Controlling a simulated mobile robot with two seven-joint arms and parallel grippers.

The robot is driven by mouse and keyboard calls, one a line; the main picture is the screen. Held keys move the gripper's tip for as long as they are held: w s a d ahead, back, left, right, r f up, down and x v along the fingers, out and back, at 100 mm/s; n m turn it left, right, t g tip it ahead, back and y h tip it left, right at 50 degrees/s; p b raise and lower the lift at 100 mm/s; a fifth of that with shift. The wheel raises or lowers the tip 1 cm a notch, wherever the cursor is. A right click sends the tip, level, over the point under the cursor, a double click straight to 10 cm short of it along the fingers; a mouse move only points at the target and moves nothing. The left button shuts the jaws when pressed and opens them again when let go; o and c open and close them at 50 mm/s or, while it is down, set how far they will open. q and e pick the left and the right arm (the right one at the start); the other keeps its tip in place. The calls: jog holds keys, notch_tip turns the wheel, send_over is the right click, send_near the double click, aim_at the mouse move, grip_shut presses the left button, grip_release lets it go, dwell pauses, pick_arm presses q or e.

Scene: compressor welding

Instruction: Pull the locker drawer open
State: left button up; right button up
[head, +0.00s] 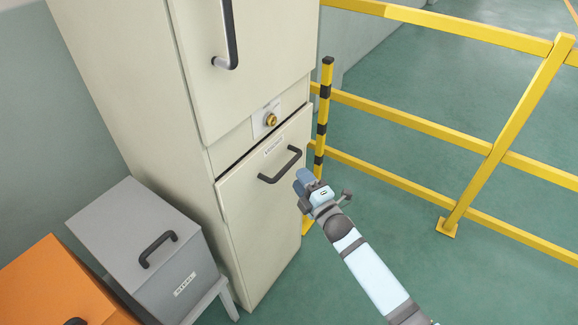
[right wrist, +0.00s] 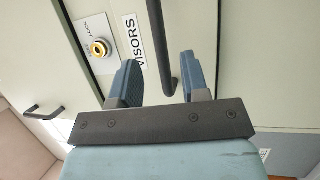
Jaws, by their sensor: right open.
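The locker drawer (head: 262,215) is the cream lower front of the tall locker. A dark gap runs along its top edge. Its dark bar handle (head: 280,165) sits near the top, below a small label. My right gripper (head: 303,180) is at the right end of the handle in the head view. In the right wrist view its two blue fingers (right wrist: 160,65) are open, with the handle (right wrist: 163,40) running between them. I cannot tell whether the fingers touch it. My left gripper is not in view.
A brass lock (head: 271,119) sits above the drawer; the upper door (head: 265,60) has its own handle. A grey box (head: 140,235) on a stand and an orange box (head: 60,285) are at left. Yellow railing (head: 420,125) stands at right. Green floor lies open before the drawer.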

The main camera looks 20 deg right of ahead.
aim_at(290, 163)
jog(key=x, duration=0.6)
jog(key=shift+w, duration=0.15)
jog(key=shift+c, duration=0.2)
grip_shut()
